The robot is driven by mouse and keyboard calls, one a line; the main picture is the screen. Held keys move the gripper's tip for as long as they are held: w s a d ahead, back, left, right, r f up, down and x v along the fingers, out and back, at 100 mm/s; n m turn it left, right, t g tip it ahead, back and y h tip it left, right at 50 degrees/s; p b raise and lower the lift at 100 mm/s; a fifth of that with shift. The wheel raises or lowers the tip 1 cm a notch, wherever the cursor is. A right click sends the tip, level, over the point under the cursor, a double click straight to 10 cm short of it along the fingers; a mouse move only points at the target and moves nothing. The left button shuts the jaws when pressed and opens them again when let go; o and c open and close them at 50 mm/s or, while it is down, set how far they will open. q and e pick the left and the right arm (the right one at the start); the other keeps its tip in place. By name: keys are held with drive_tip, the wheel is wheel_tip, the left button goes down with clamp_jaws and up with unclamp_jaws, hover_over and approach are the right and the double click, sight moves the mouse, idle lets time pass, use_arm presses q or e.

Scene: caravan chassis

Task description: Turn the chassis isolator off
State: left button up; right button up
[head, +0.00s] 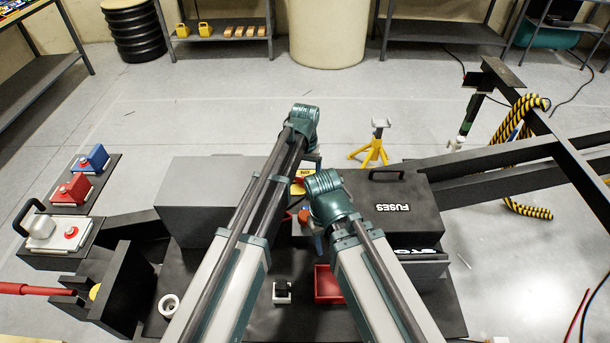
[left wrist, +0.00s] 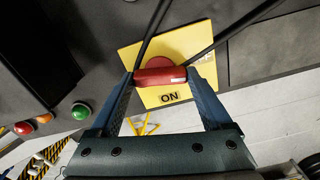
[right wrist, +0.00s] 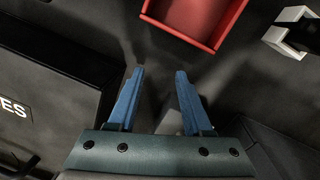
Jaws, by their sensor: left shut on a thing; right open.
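The chassis isolator has a yellow plate (left wrist: 190,37) with a red handle (left wrist: 160,76) on a round red hub. The handle lies roughly level across the left wrist view, just above the ON label (left wrist: 168,97). Another label at the plate's right edge is partly hidden. My left gripper (left wrist: 160,79) is shut on the red handle, one blue finger at each end. In the head view the yellow plate (head: 297,188) shows only partly behind my arms. My right gripper (right wrist: 158,74) is open and empty above the dark bench, near a red tray (right wrist: 180,33).
The black FUSES box (head: 395,208) stands right of my arms and a grey box (head: 205,185) left of them. A green button (left wrist: 81,111) sits beside the isolator. The red tray (head: 320,298) and a white bracket (head: 282,299) lie on the bench. A yellow stand (head: 372,152) is behind.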

sight(305, 178)
use_arm(q)
drive_tip(key=shift+n, duration=1.2)
drive_tip(key=o, duration=1.2)
drive_tip(key=shift+c, duration=0.2)
drive_tip(key=shift+r, duration=0.15)
use_arm(e)
drive_tip(key=shift+r, duration=0.15)
use_arm(q)
wheel_tip(305, 178, up, 14)
drive_tip(key=p, duration=1.4)
drive_tip(key=shift+f, duration=0.2)
use_arm(e)
wheel_tip(305, 178, up, 14)
drive_tip(key=shift+f, duration=0.25)
use_arm(q)
drive_tip(key=shift+s+f, duration=0.1)
